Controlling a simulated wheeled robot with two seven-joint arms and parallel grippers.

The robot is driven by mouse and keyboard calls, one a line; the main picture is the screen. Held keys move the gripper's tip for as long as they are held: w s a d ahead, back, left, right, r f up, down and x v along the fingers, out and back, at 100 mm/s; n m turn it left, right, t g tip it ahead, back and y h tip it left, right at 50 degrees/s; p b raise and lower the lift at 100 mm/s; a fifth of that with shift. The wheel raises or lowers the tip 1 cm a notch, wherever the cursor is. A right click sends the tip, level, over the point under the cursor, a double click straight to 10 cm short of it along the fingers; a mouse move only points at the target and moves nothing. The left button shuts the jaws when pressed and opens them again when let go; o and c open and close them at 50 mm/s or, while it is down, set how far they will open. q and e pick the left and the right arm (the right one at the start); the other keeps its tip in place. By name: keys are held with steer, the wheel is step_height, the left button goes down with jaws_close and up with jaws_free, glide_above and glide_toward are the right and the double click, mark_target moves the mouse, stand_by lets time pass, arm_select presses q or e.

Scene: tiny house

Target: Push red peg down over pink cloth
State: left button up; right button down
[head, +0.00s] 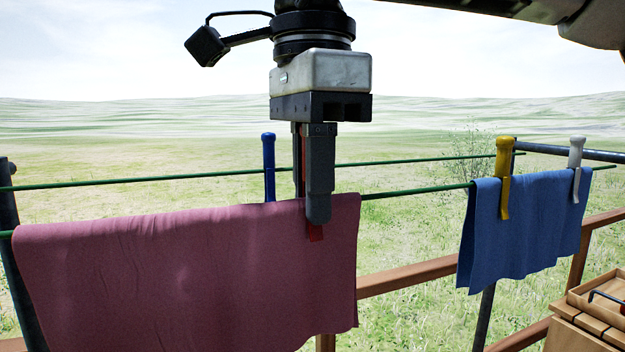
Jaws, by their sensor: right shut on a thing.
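The pink cloth (185,270) hangs over the front green line at the left and centre. My right gripper (313,210) points straight down at the cloth's top edge near its right end. It is shut on the red peg (315,232), which is mostly hidden between the fingers. The peg's red lower end shows below the fingertips, in front of the cloth just under the line. A red strip also shows between the fingers higher up. I cannot tell how far the peg straddles the line. My left gripper is not in view.
A blue peg (269,165) stands upright just left of my right gripper. A blue cloth (522,225) hangs at the right under a yellow peg (503,175) and a white peg (576,165). A wooden railing (405,275) runs behind. A wooden tray (600,292) is at the lower right.

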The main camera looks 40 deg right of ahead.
steer(key=shift+f+b, duration=0.35)
steer(key=shift+f, duration=0.3)
steer(key=c, duration=1.3)
jaws_free()
